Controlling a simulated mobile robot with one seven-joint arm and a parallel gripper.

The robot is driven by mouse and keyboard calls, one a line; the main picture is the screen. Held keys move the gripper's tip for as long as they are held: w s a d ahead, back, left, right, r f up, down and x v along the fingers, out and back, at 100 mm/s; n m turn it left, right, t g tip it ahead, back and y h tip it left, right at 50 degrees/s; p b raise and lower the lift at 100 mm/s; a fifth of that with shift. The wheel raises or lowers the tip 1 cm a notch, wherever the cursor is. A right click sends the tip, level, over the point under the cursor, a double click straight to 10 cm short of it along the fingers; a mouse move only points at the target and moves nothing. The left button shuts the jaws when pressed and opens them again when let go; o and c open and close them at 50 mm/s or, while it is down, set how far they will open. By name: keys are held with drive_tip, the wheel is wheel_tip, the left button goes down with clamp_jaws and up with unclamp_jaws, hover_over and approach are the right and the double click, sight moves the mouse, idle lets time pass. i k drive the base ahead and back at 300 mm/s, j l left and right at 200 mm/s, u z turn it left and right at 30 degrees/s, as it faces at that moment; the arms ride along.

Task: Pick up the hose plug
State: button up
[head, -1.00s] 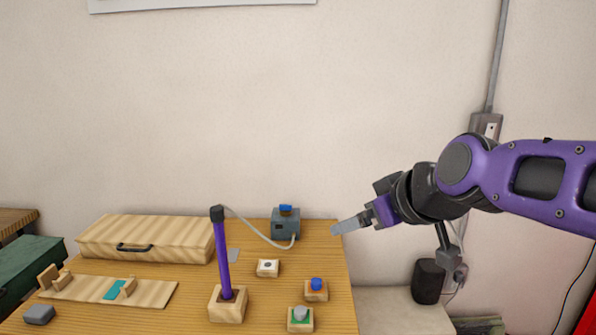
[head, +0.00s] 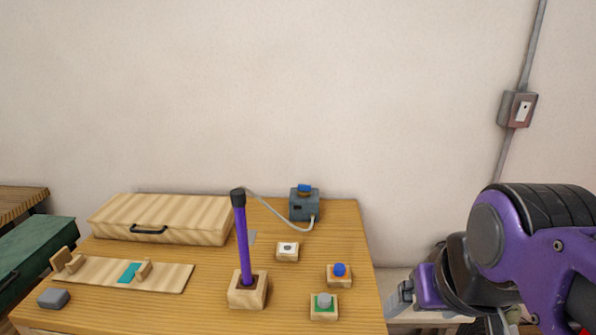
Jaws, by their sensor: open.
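The hose plug (head: 237,197) is a black cap on the top end of an upright purple rod (head: 243,240). The rod stands in a wooden block (head: 248,291) on the table. A pale hose (head: 272,208) joins the plug to a blue-grey box (head: 304,205) at the back of the table. My gripper (head: 399,299) is open, beyond the right edge of the table, lower than the plug and well to its right. Nothing shows between its fingers, though they are small and seen partly from the side.
A wooden case (head: 165,216) and a cradle board (head: 100,273) lie left. The air above the table is clear.

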sight(237, 196)
drive_tip(key=k+j, duration=0.15)
drive_tip(key=j, duration=0.2)
drive_tip(key=k+j, duration=0.15)
drive_tip(key=j, duration=0.25)
drive_tip(key=k+j, duration=0.15)
drive_tip(key=j, duration=0.2)
drive_tip(key=i+j, duration=0.35)
drive_tip(key=k+j+u, duration=0.15)
drive_tip(key=j, duration=0.15)
drive_tip(key=j+u, duration=0.1)
drive_tip(key=j, duration=0.2)
drive_tip(key=i+l+z, duration=0.1)
drive_tip(key=l, duration=0.2)
drive_tip(key=i+l+z, duration=0.15)
drive_tip(key=i+l, duration=0.05)
drive_tip(key=l, duration=0.1)
